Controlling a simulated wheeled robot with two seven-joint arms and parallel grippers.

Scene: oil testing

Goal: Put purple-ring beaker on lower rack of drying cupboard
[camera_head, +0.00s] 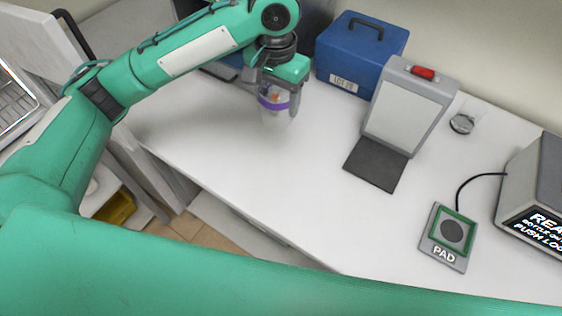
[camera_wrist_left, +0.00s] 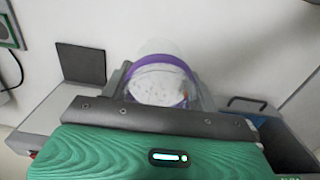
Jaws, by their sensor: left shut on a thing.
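The purple-ring beaker (camera_head: 277,106) is clear, with a purple band near its top. My left gripper (camera_head: 276,88) is shut on it and holds it over the white counter, left of the blue box. In the left wrist view the beaker (camera_wrist_left: 163,84) sits between the fingers of my left gripper (camera_wrist_left: 160,92), and its purple ring shows as an arc. Whether its base touches the counter is hard to tell. The right gripper is not in view. I cannot make out the drying cupboard or its lower rack for certain in either view.
A blue box (camera_head: 358,52) stands at the back. A grey stand with a red top (camera_head: 406,102) has a dark mat (camera_head: 375,163) before it. A pad (camera_head: 447,236) and a display device (camera_head: 537,205) are at right. The counter's middle (camera_head: 290,190) is clear.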

